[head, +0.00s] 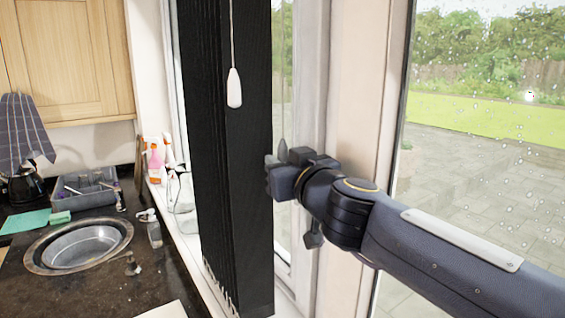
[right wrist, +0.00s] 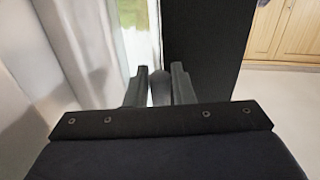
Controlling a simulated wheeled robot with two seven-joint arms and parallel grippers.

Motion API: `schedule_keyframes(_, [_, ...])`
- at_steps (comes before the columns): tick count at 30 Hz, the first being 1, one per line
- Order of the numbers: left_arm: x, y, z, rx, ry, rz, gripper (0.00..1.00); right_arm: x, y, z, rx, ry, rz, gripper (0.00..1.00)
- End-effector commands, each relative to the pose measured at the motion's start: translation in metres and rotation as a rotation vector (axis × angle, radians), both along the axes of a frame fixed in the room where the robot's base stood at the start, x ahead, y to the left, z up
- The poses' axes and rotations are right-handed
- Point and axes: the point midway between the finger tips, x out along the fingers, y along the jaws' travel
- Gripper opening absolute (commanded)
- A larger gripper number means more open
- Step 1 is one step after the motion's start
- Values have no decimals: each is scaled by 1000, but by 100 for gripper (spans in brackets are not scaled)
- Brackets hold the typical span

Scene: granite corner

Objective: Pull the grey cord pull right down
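A grey, tapered cord pull (head: 282,150) stands upright at the fingers of my right gripper (head: 273,172), beside the right edge of the black blind. A white cord pull (head: 234,88) hangs on a cord in front of the blind, higher and to the left. My left gripper is not in view.
The black blind (head: 222,170) hangs gathered just left of the gripper, before the window frame. A granite worktop (head: 60,290) with a round sink (head: 85,247), a grey dish tray (head: 88,190) and bottles (head: 155,165) lies to the left.

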Motion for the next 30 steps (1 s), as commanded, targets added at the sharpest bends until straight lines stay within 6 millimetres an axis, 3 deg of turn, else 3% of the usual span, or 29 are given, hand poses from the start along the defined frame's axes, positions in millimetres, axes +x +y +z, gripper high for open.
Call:
schedule_keyframes(5, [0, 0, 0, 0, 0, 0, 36, 0, 0, 0, 0, 0, 0, 0])
schedule_keyframes(12, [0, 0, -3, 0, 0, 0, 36, 0, 0, -3, -1, 0, 0, 0])
schedule_keyframes(21, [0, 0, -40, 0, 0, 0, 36, 0, 0, -50, -3, 1, 1, 0])
schedule_keyframes(30, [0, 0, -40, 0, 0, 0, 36, 0, 1, -53, -5, 4, 2, 0])
